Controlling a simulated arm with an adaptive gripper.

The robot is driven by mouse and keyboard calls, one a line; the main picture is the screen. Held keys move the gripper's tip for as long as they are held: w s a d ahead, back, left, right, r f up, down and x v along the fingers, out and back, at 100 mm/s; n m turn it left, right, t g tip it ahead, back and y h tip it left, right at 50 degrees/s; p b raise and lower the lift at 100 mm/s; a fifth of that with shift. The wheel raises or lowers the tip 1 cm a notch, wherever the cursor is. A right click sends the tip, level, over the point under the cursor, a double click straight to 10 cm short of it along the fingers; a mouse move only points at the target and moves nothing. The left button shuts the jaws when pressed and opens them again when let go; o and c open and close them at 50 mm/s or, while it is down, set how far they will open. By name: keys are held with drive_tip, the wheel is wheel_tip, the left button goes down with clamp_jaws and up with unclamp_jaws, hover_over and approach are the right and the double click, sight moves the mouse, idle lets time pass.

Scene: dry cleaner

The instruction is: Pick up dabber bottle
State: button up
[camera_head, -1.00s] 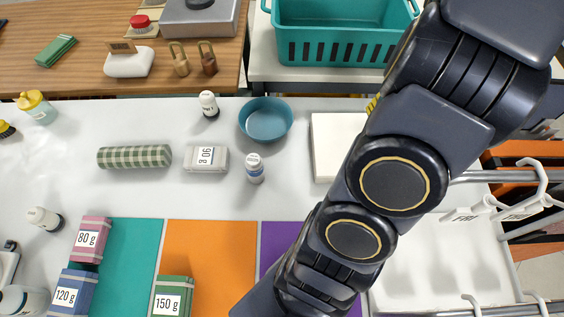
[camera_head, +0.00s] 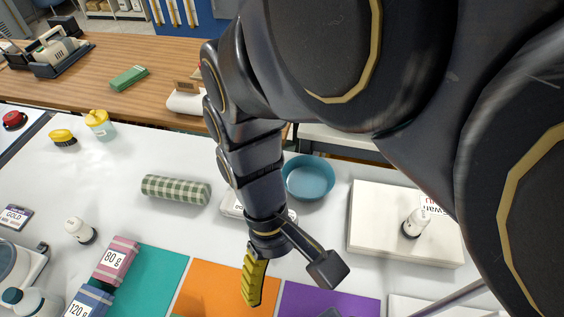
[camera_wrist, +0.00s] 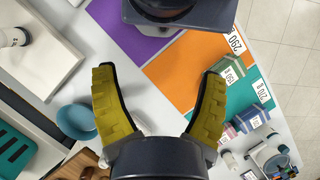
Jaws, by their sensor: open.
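Two small white bottles with dark ends could be the dabber bottle; I cannot tell which. One (camera_head: 415,222) stands on a white slab at the right of the head view; a similar bottle (camera_wrist: 14,37) shows on a slab at upper left in the wrist view. The other bottle (camera_head: 79,230) is on the white counter at left, behind the 80 g block. My gripper (camera_wrist: 159,72) is open and empty, its yellow fingers spread above the counter. In the head view one yellow finger shows over the orange mat, between the two bottles and apart from both.
The white slab (camera_head: 380,246) is right of the teal bowl (camera_head: 309,187). A green checked roll (camera_head: 176,190) lies left of my arm. Labelled 80 g (camera_head: 115,262) and 120 g (camera_head: 88,303) blocks stand at front left. The orange mat (camera_head: 215,285) is partly bare.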

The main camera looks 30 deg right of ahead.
drive_tip(key=r+t, duration=0.2)
drive_tip(key=r, duration=0.1)
drive_tip(key=shift+w+r+t, duration=0.15)
drive_tip(key=shift+w+t, duration=0.1)
drive_tip(key=shift+t, duration=0.15)
